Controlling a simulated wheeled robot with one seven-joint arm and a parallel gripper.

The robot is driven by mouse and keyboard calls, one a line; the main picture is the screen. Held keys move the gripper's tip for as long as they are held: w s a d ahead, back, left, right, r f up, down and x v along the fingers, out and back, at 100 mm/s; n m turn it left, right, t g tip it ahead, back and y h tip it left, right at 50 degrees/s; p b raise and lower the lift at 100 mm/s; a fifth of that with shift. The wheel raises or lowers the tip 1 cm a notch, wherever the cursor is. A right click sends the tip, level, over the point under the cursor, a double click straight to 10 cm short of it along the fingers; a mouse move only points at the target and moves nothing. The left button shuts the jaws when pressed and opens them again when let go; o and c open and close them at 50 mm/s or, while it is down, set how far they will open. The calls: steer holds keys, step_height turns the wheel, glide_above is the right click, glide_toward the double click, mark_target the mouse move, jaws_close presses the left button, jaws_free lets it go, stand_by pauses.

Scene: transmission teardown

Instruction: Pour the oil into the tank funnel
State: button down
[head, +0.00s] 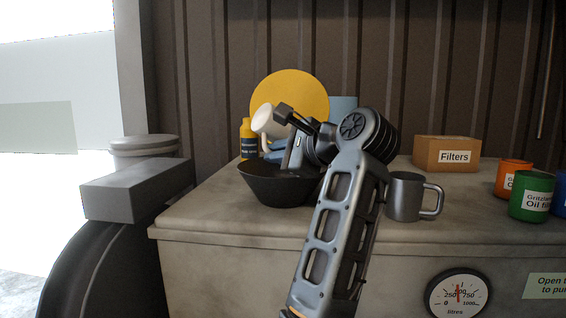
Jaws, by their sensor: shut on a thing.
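My gripper (284,114) is shut on a cream-white mug (264,121), at its right side. The mug is tilted and held in the air above the left part of a wide black funnel (270,188). The funnel sits on top of the grey tank (200,215), near its left front. No oil stream is visible, and I cannot see into the mug. My arm hides the right side of the funnel. A round litre gauge (458,296) is on the tank's front, its red needle pointing about straight up.
A grey metal mug (404,197) stands right of my arm. A yellow bottle (248,142) and a yellow disc (290,92) are behind the funnel. A Filters box (447,153), an orange can (513,175) and a green can (531,195) are at the right.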

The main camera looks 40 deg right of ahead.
steer(key=shift+r, duration=0.2)
steer(key=shift+f+m+y, duration=0.3)
steer(key=shift+f+m, duration=0.05)
steer(key=shift+m, duration=0.05)
steer(key=shift+f+m+b, duration=0.2)
steer(key=shift+m+b, duration=0.15)
steer(key=shift+m, duration=0.05)
steer(key=shift+d+r+m+t+y+p, duration=0.15)
steer(key=shift+r+m+t+y+p, duration=0.2)
steer(key=shift+m, duration=0.65)
steer(key=n, duration=0.2)
steer(key=shift+a+f+n, duration=0.1)
steer(key=shift+a+n, duration=0.1)
steer(key=shift+n, duration=0.1)
